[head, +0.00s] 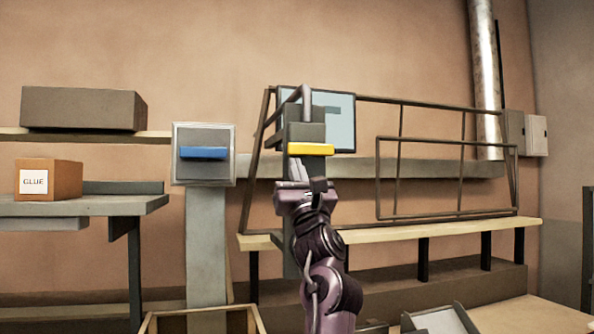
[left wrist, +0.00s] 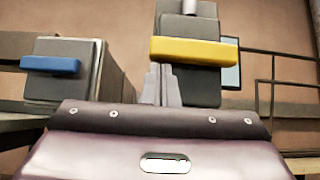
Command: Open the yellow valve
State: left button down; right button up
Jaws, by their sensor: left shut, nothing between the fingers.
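The yellow valve shows as a yellow bar handle (head: 311,149) on a grey box with a pipe on top. The bar lies about level. In the left wrist view the yellow bar (left wrist: 193,51) is above and a little right of my fingertips. My left gripper (head: 297,163) points up, with its tips just under the left part of the bar. Its fingers (left wrist: 160,72) are together and hold nothing. I cannot tell whether they touch the bar. My right gripper is in neither view.
A blue bar handle (head: 203,153) on a similar grey box stands to the left. A glue box (head: 48,179) sits on a shelf at far left. A metal railing frame (head: 447,178) and wooden bench (head: 470,232) are on the right. An open crate (head: 160,323) is below.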

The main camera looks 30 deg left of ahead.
aim_at(289, 150)
pick_arm(q)
jog(key=shift+w, duration=0.1)
